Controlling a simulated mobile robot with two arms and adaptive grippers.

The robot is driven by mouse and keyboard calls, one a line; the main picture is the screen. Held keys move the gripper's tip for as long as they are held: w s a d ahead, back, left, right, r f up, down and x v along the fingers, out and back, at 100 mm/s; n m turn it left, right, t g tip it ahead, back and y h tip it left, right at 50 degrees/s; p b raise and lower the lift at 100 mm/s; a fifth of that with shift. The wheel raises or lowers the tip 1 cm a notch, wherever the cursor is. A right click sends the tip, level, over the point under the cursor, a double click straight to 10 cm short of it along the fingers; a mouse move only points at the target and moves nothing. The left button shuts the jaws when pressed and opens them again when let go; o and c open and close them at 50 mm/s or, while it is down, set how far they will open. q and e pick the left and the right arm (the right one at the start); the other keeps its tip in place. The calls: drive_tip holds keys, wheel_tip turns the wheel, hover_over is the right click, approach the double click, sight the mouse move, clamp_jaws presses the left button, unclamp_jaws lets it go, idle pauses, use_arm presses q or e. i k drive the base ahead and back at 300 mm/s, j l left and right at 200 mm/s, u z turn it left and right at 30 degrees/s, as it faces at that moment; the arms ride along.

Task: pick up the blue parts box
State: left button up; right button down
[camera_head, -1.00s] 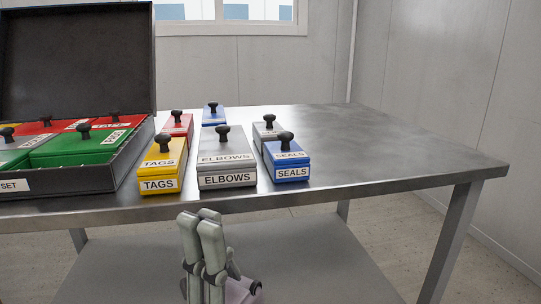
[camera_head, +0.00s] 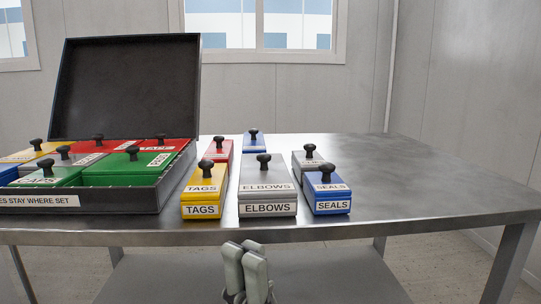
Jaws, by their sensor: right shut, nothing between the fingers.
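A blue parts box labelled SEALS (camera_head: 327,192) with a black knob stands on the metal table, at the right front of the loose boxes. A second blue box (camera_head: 254,144) stands at the back of the group, mostly hidden behind the others. Part of another blue box (camera_head: 7,174) shows in the open case at the left edge. My right gripper (camera_head: 243,252) is shut and empty, in front of the table's front edge and low in the picture, apart from all the boxes. My left gripper is not in view.
Beside SEALS stand a grey ELBOWS box (camera_head: 267,182), a yellow TAGS box (camera_head: 203,193), a red box (camera_head: 219,152) and a smaller grey box (camera_head: 308,160). The open black case (camera_head: 100,201) holds several boxes. The table's right side (camera_head: 430,180) is clear.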

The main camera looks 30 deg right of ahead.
sight(326, 183)
drive_tip(key=z, duration=1.35)
